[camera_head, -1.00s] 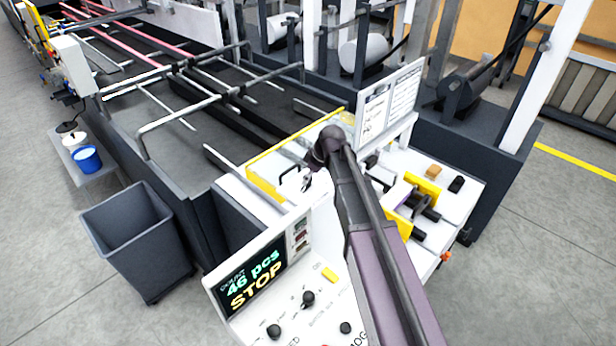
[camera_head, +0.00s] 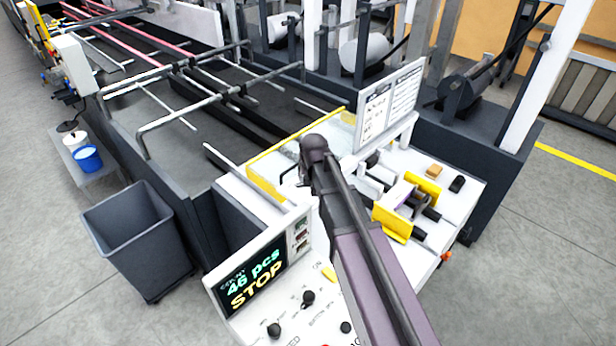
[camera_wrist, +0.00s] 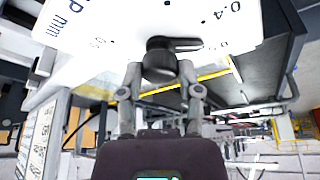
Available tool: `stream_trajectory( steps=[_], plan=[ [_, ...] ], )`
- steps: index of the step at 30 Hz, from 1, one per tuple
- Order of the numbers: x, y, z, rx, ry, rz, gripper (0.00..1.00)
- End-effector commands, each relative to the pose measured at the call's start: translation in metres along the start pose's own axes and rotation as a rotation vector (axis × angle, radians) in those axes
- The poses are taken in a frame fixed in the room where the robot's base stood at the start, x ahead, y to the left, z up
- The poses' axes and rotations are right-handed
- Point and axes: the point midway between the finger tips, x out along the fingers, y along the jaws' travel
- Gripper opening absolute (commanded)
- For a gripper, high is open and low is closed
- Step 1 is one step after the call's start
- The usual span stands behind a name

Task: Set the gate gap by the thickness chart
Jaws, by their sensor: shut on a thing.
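In the wrist view a black knob (camera_wrist: 162,58) with a pointer lever sits on a white dial plate (camera_wrist: 110,25) marked in mm. The pointer sticks out to the right, below the printed 0.4. My gripper (camera_wrist: 162,76) has its two fingers shut on the sides of the knob. In the head view my arm hides the gripper and the knob. The thickness chart (camera_head: 390,105) is a white board with printed columns standing behind the worktop; its text is too small to read there. Its edge also shows in the wrist view (camera_wrist: 38,145).
The control panel (camera_head: 258,275) reads 46 pcs and STOP. Yellow plates (camera_head: 392,222) and small blocks sit on the white worktop right of my arm. A grey bin (camera_head: 125,215) and a blue bucket (camera_head: 88,158) stand at the left. Open floor lies right.

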Motion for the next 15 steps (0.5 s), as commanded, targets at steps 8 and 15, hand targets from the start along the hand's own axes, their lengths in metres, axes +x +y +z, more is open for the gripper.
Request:
stream_trajectory(
  steps=[8,15],
  plan=[
    [0.0003,-0.0016,0.0004,0.231,-0.004,0.098,0.0],
    [0.0006,-0.0029,-0.0003,0.434,-0.004,0.182,0.0]
  ],
)
